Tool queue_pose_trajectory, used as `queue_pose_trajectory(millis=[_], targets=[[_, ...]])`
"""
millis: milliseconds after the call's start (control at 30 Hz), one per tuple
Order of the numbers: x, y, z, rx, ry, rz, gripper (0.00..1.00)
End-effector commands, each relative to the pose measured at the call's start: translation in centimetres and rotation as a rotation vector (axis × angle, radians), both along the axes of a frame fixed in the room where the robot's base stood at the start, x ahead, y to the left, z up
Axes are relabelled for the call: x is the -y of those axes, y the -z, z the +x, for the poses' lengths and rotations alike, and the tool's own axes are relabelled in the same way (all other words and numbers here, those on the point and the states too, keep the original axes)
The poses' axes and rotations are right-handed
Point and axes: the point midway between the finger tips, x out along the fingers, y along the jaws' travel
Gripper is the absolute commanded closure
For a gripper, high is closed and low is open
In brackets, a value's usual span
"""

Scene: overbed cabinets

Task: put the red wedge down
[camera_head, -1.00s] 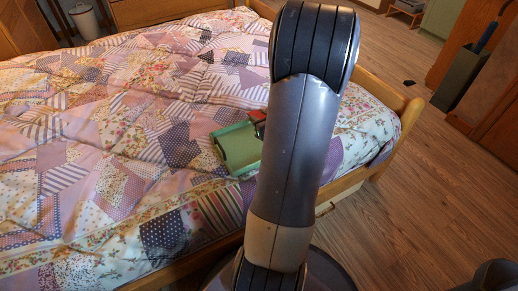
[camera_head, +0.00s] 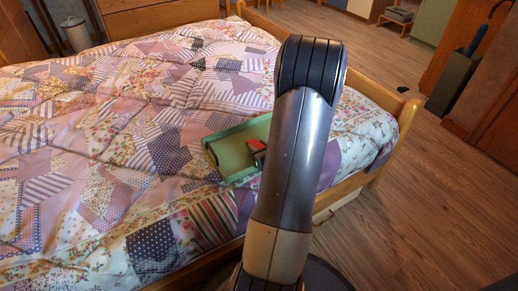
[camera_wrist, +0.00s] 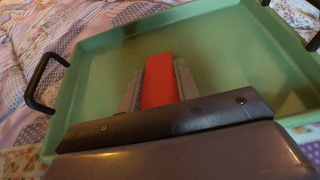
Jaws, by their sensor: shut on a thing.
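The red wedge (camera_wrist: 159,82) is between the grey fingers of my gripper (camera_wrist: 158,84) in the wrist view, over the green tray. My gripper is shut on it. In the head view a small red part of the wedge (camera_head: 257,146) shows beside my arm, which hides most of the gripper. I cannot tell whether the wedge touches the tray floor. The green tray (camera_wrist: 95,44) has a raised rim and dark handles, and its floor looks bare around the wedge. In the head view the tray (camera_head: 226,134) lies on the bed, partly behind my arm.
The bed (camera_head: 100,140) has a patchwork quilt and a wooden frame (camera_head: 404,120) on its right side. A dark bin (camera_head: 455,82) stands on the wooden floor at the right. A grey bin (camera_head: 75,33) stands at the back left.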

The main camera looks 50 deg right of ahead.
Motion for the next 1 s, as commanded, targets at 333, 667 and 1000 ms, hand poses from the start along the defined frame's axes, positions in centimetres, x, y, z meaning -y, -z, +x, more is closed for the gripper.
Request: queue_pose_trajectory(millis=[333,667,1000], targets=[[0.0,0.45,0.01,0.001,0.0,-0.001,0.92],[-0.04,0.45,-0.03,-0.003,0.0,0.001,0.48],[-0.1,-0.14,-0.07,-0.005,0.0,0.004,0.48]])
